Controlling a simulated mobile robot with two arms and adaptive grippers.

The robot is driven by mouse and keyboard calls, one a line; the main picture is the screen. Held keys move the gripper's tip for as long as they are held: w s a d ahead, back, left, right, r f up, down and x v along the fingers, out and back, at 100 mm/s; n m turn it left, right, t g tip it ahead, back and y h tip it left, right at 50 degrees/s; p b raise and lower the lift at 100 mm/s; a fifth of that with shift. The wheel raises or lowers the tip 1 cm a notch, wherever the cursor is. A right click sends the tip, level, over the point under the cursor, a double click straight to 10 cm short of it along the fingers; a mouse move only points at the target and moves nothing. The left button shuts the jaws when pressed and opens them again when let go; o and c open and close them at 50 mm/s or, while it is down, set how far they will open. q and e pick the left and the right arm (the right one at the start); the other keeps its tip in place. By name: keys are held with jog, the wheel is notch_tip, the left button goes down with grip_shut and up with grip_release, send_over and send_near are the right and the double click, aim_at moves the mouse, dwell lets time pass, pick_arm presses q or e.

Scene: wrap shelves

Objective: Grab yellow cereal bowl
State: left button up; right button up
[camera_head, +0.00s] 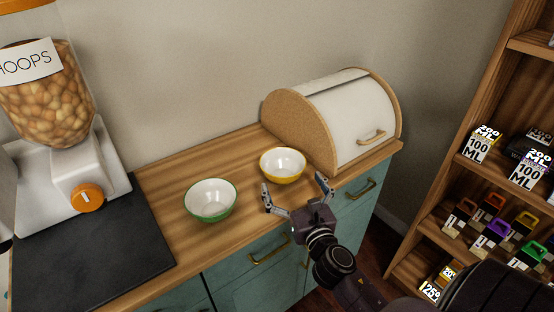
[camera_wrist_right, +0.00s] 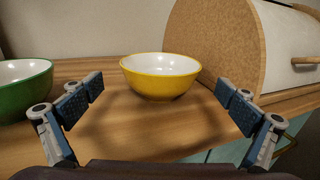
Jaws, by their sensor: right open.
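The yellow cereal bowl (camera_head: 283,166), white inside, stands upright on the wooden counter in front of the bread box. It also shows in the right wrist view (camera_wrist_right: 160,82), ahead of the fingers and a little above the middle of the picture. My right gripper (camera_head: 295,191) is open and empty at the counter's front edge, its two fingers spread toward the bowl. In the wrist view the bowl lies beyond the fingertips, between their lines and apart from both. My left gripper is not in view.
A green bowl (camera_head: 210,201) stands left of the yellow one. The bread box (camera_head: 346,117) stands close behind and right. A cereal dispenser (camera_head: 75,180) on a dark mat (camera_head: 95,250) is at the left. A shelf (camera_head: 468,180) with several small items is at the right.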

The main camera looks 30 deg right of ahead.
aim_at(290, 176)
jog(key=shift+x, duration=1.05)
jog(key=shift+w+d+r, duration=0.1)
jog(key=shift+w+r, duration=0.05)
jog(key=shift+w, duration=0.1)
jog(key=shift+w+d+r+p, duration=0.1)
jog(key=shift+w+d+p, duration=0.05)
jog(key=shift+w+p, duration=0.3)
jog(key=x, duration=0.3)
jog(key=shift+w+d, duration=0.1)
jog(key=shift+w, duration=0.3)
jog(key=shift+w+d+f, duration=0.1)
jog(key=shift+w+f, duration=0.15)
jog(key=shift+w, duration=0.05)
jog(key=c, duration=0.9)
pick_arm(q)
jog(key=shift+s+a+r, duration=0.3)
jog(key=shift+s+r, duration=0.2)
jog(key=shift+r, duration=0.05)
pick_arm(e)
jog(key=shift+c, duration=1.3)
jog(key=shift+r, duration=0.15)
